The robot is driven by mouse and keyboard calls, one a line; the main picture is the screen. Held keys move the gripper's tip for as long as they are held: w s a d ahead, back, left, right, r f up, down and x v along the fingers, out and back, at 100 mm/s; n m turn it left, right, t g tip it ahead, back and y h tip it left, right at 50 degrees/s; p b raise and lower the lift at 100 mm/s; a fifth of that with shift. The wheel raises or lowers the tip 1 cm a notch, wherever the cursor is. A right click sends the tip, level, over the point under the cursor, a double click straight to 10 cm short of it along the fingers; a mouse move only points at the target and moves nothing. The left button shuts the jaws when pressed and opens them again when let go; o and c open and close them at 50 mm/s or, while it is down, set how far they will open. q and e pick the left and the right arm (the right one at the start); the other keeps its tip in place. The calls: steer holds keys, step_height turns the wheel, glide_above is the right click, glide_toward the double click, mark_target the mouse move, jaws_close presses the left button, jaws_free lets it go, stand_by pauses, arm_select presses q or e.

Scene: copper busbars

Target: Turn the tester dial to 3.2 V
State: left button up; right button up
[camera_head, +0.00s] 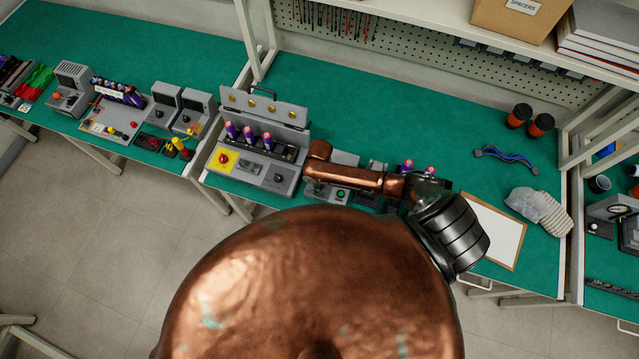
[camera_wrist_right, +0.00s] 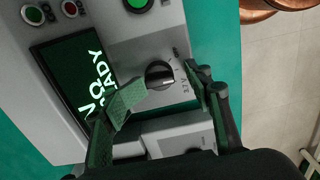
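The tester (camera_wrist_right: 105,32) fills much of the right wrist view. It has a dark screen (camera_wrist_right: 75,75) with green letters, partly covered, that seem to read READY. Its black round dial (camera_wrist_right: 159,73) sits on the grey panel, with small markings beside it, one looking like 3.2. I cannot tell for sure where the pointer stands. My right gripper (camera_wrist_right: 162,98) is open, with one finger on each side of the dial and apparently apart from it. In the head view the tester (camera_head: 341,194) is mostly hidden behind my copper-coloured arm. My left gripper is not in view.
A green round button (camera_wrist_right: 138,3) is near the dial. A grey case with purple cells (camera_head: 248,134) stands left of the tester. A clipboard (camera_head: 492,235) and a glove (camera_head: 540,210) lie to the right.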

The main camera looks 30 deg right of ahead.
step_height(320, 180, up, 12)
stand_by(0.6)
stand_by(0.5)
